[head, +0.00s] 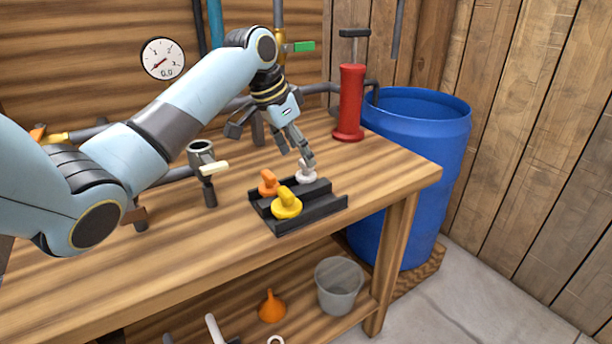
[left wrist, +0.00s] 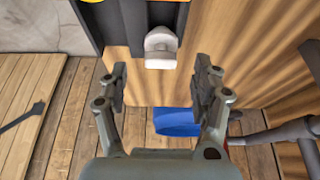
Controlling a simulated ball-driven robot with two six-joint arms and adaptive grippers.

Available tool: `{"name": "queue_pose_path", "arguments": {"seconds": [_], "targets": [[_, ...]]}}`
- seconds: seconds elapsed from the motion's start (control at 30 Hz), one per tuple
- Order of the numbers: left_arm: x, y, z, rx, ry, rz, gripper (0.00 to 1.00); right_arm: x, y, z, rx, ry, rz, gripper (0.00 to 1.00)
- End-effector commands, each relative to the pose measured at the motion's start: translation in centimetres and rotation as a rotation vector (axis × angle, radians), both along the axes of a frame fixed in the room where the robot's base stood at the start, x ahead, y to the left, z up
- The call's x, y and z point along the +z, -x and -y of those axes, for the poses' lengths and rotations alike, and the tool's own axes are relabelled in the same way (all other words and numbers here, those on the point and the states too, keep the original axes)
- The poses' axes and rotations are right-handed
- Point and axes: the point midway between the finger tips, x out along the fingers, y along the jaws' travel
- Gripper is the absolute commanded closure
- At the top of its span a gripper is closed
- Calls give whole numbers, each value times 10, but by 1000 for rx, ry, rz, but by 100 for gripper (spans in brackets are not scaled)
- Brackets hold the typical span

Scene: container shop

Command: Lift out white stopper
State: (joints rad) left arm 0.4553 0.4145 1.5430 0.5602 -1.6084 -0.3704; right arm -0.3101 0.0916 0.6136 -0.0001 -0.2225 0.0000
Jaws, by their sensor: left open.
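The white stopper (head: 306,176) sits in the far part of a black stepped holder (head: 318,208) on the wooden workbench. An orange stopper (head: 268,183) and a yellow stopper (head: 287,203) sit in the same holder, nearer and to the left. My left gripper (head: 296,157) is at the white stopper from above and behind, and partly overlaps it in the head view. In the left wrist view the white stopper (left wrist: 161,48) lies ahead of the open fingers (left wrist: 163,85), between their lines and not gripped. My right gripper is not seen.
A red pump (head: 349,103) stands at the bench's back right, beside a blue barrel (head: 416,140). A bucket (head: 339,285) and an orange funnel (head: 271,307) are on the lower shelf.

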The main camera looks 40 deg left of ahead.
Motion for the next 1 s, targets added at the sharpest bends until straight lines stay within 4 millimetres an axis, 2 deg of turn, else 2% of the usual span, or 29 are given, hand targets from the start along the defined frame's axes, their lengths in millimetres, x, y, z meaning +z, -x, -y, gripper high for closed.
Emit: {"name": "queue_pose_path", "arguments": {"seconds": [0.2, 0.3, 0.57, 1.0], "targets": [[-31, -17, 6, -2, 3, -2, 35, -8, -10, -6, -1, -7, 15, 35], [-40, -20, 7, -1, 1, -2, 35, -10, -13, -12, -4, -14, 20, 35], [-42, -21, 7, -1, 0, 0, 35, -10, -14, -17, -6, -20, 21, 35], [-42, -21, 7, -1, 1, 0, 91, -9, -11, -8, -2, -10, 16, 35]]}}
